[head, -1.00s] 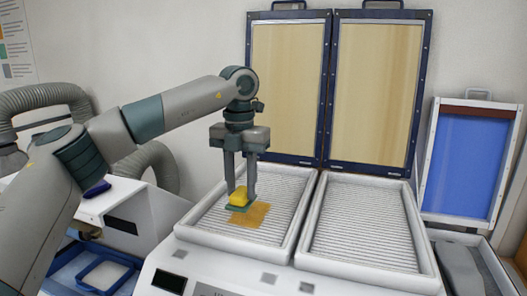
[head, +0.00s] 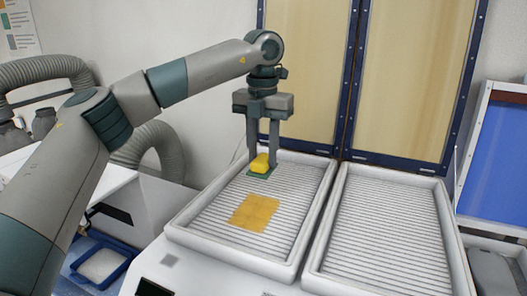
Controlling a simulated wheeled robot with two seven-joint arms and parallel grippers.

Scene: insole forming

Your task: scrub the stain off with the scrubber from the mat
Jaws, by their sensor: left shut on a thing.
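The scrubber (head: 261,163) is a yellow block with a green pad underneath. My left gripper (head: 261,166) points down and is shut on it, one finger on each side. It holds the scrubber over the far part of the left ribbed tray (head: 207,191). The pad looks at or just above the ribs; I cannot tell if it touches. The stain (head: 254,212) is an orange-brown square patch on the same tray, nearer the front, apart from the scrubber and uncovered. My right gripper is not in view.
A second ribbed tray (head: 384,225) lies empty to the right. Two upright framed panels (head: 306,65) stand behind the trays. A blue-faced frame (head: 501,160) leans at the far right. A grey hose (head: 155,150) curves behind my left arm.

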